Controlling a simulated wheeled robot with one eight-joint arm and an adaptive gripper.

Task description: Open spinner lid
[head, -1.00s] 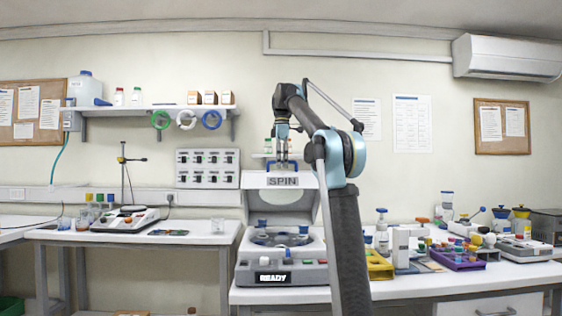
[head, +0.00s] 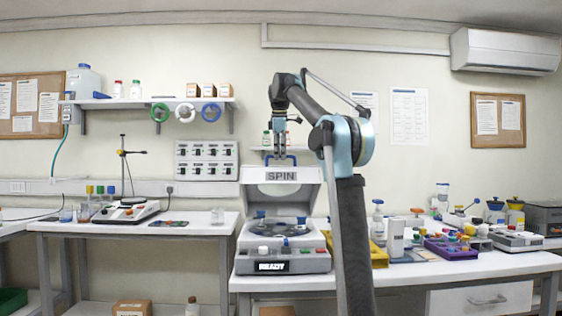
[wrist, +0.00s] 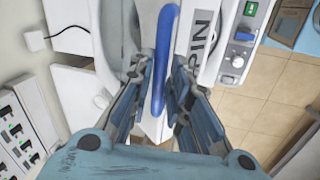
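The spinner (head: 282,256) is a grey-white machine on the right bench, with "SPIN" on its lid and "READY" on its display. Its lid (head: 311,176) stands raised, showing the round bowl with the rotor (head: 283,231). The lid's blue handle (head: 281,160) is at its top edge. My gripper (head: 280,157) points down at this handle. In the wrist view the blue handle (wrist: 164,55) runs between the two fingers of my gripper (wrist: 163,92). The fingers look apart, with a gap around the handle.
A yellow rack (head: 376,254) and a purple rack (head: 452,250) stand right of the spinner. A stirrer plate (head: 126,212) is on the left bench. A shelf (head: 150,103) and a switch panel (head: 206,160) are on the wall behind. There is a floor gap between the benches.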

